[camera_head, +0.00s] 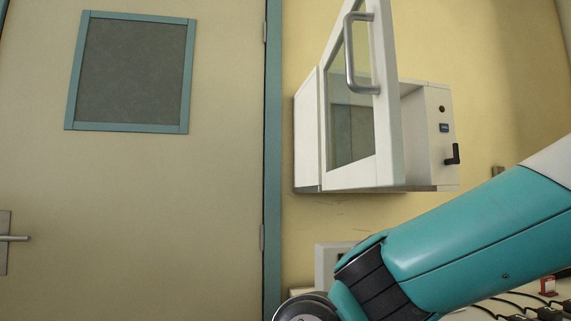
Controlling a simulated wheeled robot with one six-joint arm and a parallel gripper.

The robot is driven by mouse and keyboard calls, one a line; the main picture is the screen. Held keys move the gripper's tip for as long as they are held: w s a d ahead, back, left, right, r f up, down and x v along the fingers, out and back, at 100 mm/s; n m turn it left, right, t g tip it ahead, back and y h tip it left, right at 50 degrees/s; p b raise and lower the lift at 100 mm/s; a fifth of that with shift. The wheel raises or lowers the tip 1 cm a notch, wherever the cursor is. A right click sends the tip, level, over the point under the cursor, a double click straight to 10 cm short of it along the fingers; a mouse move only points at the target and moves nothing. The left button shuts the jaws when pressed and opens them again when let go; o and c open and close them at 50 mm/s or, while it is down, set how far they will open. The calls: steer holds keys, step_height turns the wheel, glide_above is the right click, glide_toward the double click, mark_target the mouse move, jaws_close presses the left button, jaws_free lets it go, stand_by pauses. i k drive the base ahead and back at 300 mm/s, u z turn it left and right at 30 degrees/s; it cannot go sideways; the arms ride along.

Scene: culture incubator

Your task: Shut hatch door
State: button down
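The hatch door (385,120) is a white framed door with a glass pane (350,125) and a grey bar handle (349,55). It stands open, swung out from the white wall-mounted cabinet (430,100) and seen at a steep angle. The cabinet's right front strip carries a small black latch lever (452,155), a dark round button and a small blue display. My teal arm reaches in from the lower right, below the cabinet and apart from the door. My gripper is outside the picture.
A large beige room door (180,200) with a teal-framed window and a lever handle (14,238) fills the left. A white box (326,262) sits low on the wall behind my arm. Cables and a small red-and-white item (547,286) lie at the lower right.

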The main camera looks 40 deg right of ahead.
mark_target(385, 169)
steer(key=u, duration=2.2)
steer(key=i, duration=1.2)
steer(key=z, duration=3.1)
